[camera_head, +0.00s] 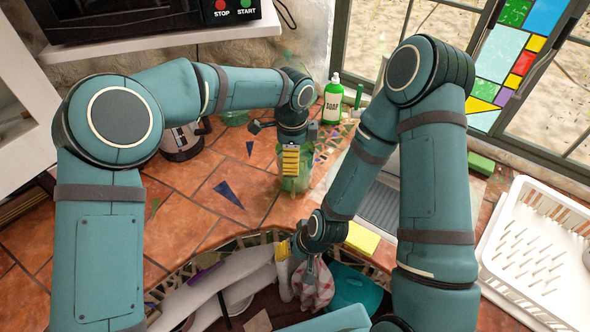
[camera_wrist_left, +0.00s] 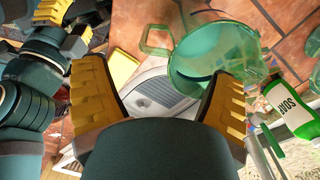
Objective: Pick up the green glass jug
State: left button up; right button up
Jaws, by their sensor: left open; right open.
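The green glass jug (camera_head: 297,182) stands on the tiled counter, see-through and partly hidden behind my left gripper (camera_head: 291,160) in the head view. In the left wrist view the jug (camera_wrist_left: 215,50) shows its round rim, with its handle pointing left. My left gripper (camera_wrist_left: 160,85) is open, its yellow-padded fingers apart and pointing down at the jug. The right finger overlaps the jug's near edge in the picture; I cannot tell whether they touch. My right gripper (camera_head: 296,262) is low at the counter's front edge, open and empty as far as I see.
A green soap bottle (camera_head: 333,99) stands behind the jug, to its right. A sink (camera_head: 383,200), a yellow sponge (camera_head: 362,238) and a white dish rack (camera_head: 535,245) lie to the right. A kettle (camera_head: 183,142) stands back left. A checked cloth (camera_head: 315,287) hangs below my right gripper.

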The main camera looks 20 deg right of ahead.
pick_arm(q)
jog(key=shift+w+f, duration=0.2)
jog(key=shift+f, duration=0.85)
jog(key=shift+s+f, duration=0.25)
jog(key=shift+f, duration=0.25)
jog(key=f, duration=0.4)
jog(key=shift+s+f, duration=0.2)
jog(key=shift+r, duration=0.1)
grip_shut()
jog(key=shift+r, duration=0.1)
notch_tip(320, 180, up, 10)
jog(key=shift+f, duration=0.1)
